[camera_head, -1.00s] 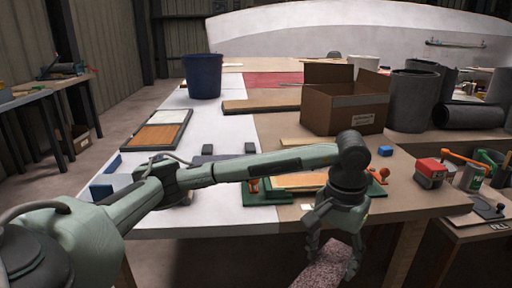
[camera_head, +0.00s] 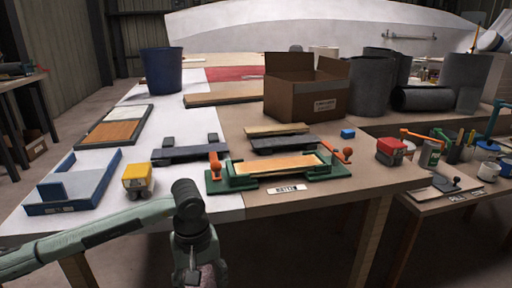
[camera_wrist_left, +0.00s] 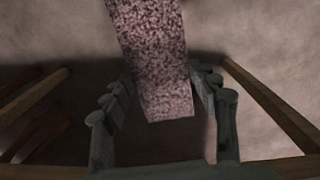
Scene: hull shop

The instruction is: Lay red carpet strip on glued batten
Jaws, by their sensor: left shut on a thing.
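My left gripper (camera_head: 197,265) is low at the front of the table, below its front edge in the picture. It is shut on the speckled red carpet strip (camera_head: 210,274); only a small part of the strip shows there. In the left wrist view the strip (camera_wrist_left: 150,45) hangs between the fingers (camera_wrist_left: 160,95) and extends beyond them. The batten (camera_head: 275,164), a light orange-tan board, lies in a green holder (camera_head: 222,182) with orange clamps, behind a label. The gripper is apart from it, to its front left. My right gripper is not in view.
A blue tray (camera_head: 75,187) and a yellow block-like item (camera_head: 138,178) stand at the table's left front. Dark tools (camera_head: 190,150) lie behind. A cardboard box (camera_head: 305,92) and a blue bin (camera_head: 162,70) stand farther back. A red item (camera_head: 391,150) is at right.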

